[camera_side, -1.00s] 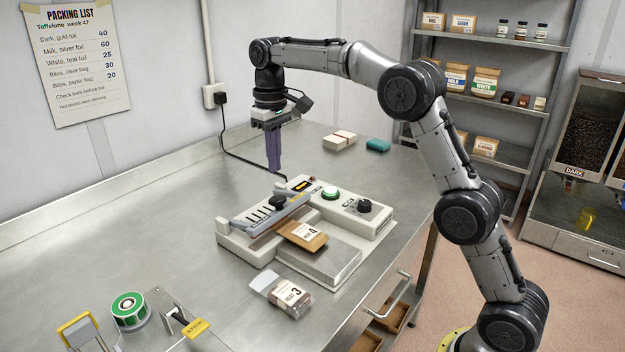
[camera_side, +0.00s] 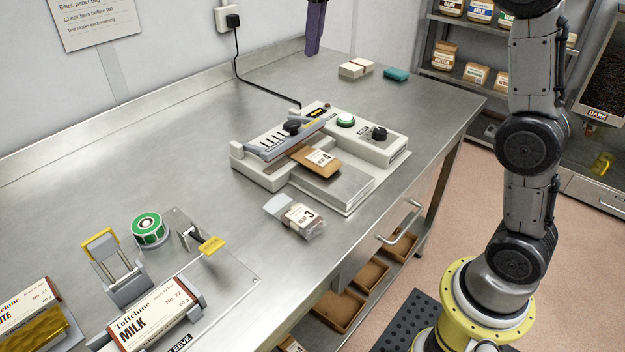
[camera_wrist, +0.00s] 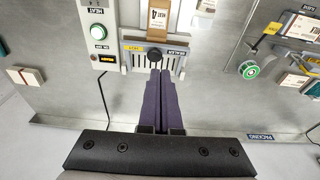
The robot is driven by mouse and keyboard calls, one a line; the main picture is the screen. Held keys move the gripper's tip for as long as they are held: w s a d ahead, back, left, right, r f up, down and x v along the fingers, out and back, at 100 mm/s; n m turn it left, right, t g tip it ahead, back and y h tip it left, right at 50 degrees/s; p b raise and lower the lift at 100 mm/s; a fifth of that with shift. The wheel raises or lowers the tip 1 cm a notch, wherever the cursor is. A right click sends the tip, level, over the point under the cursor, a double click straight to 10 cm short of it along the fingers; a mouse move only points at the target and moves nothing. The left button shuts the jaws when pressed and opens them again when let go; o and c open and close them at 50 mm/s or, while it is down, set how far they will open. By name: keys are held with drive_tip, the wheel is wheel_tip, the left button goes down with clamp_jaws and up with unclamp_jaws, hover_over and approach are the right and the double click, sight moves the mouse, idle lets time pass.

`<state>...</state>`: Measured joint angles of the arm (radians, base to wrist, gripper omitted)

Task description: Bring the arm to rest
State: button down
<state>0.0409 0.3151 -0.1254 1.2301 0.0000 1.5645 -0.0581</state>
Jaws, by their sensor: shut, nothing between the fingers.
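My gripper (camera_side: 315,30) shows at the top edge of the side view, only its purple fingers in frame. It is above the back of the steel bench, behind the sealer, and touches nothing that I can see. In the wrist view its fingers (camera_wrist: 161,74) lie together, shut and empty, with the sealer (camera_wrist: 146,60) beyond them. My arm's upper links are cut off by the side view's top edge.
On the bench, the sealer (camera_side: 390,149) has a brown paper bag (camera_side: 322,168) at its bar. A clear bag (camera_side: 297,217) lies in front. A cream block (camera_side: 356,68) and teal block (camera_side: 396,74) lie behind. A milk bar (camera_side: 155,312) and green-label roll (camera_side: 149,230) are front left.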

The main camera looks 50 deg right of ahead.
drive_tip(key=s+a+t, duration=0.2)
drive_tip(key=s, duration=1.6)
drive_tip(key=s+f+t, duration=0.1)
drive_tip(key=s+f, duration=0.8)
drive_tip(key=f, duration=0.4)
drive_tip(key=shift+s+f+t, duration=0.15)
drive_tip(key=shift+f+t, duration=0.1)
drive_tip(key=shift+t, duration=0.15)
